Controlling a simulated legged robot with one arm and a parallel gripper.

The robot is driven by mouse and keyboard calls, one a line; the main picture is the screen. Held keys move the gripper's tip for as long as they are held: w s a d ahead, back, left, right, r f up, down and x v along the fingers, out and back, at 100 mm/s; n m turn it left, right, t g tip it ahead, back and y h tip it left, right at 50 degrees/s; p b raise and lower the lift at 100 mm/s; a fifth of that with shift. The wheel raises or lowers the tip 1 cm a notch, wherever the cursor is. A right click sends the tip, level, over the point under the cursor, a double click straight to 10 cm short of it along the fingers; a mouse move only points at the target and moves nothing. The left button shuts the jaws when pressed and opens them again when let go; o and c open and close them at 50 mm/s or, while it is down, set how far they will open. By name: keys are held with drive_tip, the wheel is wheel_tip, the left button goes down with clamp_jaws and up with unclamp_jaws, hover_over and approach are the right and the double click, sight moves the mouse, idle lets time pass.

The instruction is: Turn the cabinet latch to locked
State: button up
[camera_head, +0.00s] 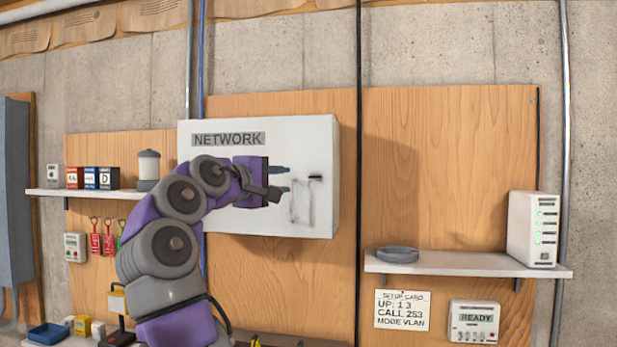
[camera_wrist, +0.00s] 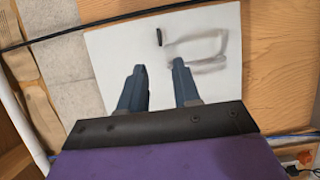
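The white cabinet (camera_head: 225,165), labelled NETWORK, hangs on the wood panel and its door looks shut. It fills the middle of the wrist view (camera_wrist: 115,60). A small dark piece, which looks like the latch (camera_head: 315,178), is near the door's right side; it also shows in the wrist view (camera_wrist: 159,37). Beside it is a pale handle shape with grey shadows (camera_wrist: 195,47). My gripper (camera_head: 286,179) is in front of the door, just left of the dark piece. In the wrist view its two fingers (camera_wrist: 159,66) are apart with nothing between them, short of the dark piece.
A shelf (camera_head: 450,266) at the right holds a grey coil (camera_head: 397,254) and a white router (camera_head: 533,229). A left shelf (camera_head: 125,196) holds small boxes and a canister (camera_head: 149,168). A black cable (camera_head: 359,100) runs down just right of the cabinet.

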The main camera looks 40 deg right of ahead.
sight(312, 178)
drive_tip(key=p+x, duration=0.3)
drive_tip(key=x, duration=0.7)
drive_tip(key=shift+w+d+p, duration=0.15)
drive_tip(key=shift+d+p, duration=0.1)
drive_tip(key=shift+p, duration=0.05)
drive_tip(key=shift+w+d, duration=0.2)
drive_tip(key=shift+d, duration=0.5)
drive_tip(key=shift+c, duration=0.2)
drive_tip(key=shift+f, duration=0.1)
clamp_jaws()
